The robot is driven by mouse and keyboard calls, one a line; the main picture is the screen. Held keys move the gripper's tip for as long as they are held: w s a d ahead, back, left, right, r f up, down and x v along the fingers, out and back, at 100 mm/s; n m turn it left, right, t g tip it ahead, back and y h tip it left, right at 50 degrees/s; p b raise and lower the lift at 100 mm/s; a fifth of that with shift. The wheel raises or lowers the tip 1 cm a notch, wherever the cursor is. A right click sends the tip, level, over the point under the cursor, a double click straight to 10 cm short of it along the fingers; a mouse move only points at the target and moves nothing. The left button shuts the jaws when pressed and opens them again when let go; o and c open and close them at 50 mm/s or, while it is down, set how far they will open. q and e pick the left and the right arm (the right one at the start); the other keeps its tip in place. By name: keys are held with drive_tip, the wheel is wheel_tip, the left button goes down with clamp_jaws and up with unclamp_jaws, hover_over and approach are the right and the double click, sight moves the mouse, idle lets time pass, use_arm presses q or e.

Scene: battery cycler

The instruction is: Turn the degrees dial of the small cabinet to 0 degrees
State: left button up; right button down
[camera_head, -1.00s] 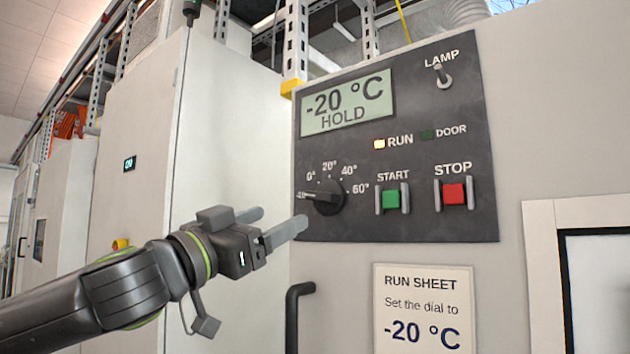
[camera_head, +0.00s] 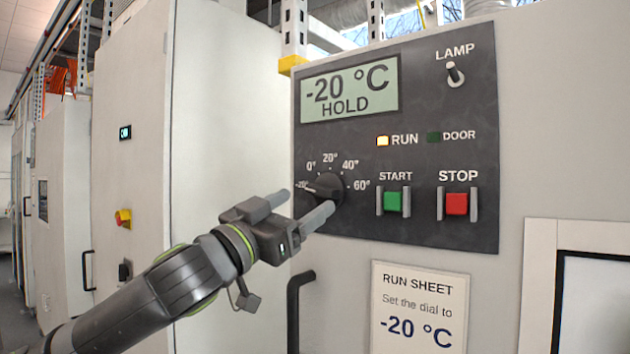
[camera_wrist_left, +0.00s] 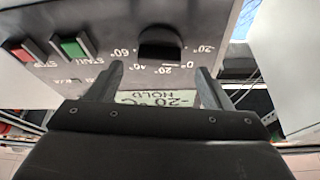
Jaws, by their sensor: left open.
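The degrees dial (camera_head: 325,184) is a black round knob on the dark control panel. Its pointer is at the -20° mark, with 0°, 20°, 40° and 60° marks around it. My left gripper (camera_head: 306,201) is open and empty just in front of the dial, a little low and to the left, its right fingertip overlapping the dial's lower edge. In the left wrist view the dial (camera_wrist_left: 160,42) appears upside down, beyond and between the two open fingers; contact does not show. The display (camera_head: 348,92) reads -20 °C HOLD. My right gripper is not in view.
Green START (camera_head: 393,202) and red STOP (camera_head: 457,204) buttons sit right of the dial between guards. A lamp switch (camera_head: 455,73) is above. A run sheet (camera_head: 418,305) below says to set the dial to -20 °C. A black handle (camera_head: 293,310) stands below the panel.

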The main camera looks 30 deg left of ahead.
sight(316, 194)
use_arm(q)
drive_tip(key=shift+p+x, duration=1.1)
drive_tip(key=shift+x, duration=0.35)
drive_tip(key=shift+p+x, duration=0.4)
drive_tip(key=shift+x, duration=0.4)
drive_tip(key=c, duration=1)
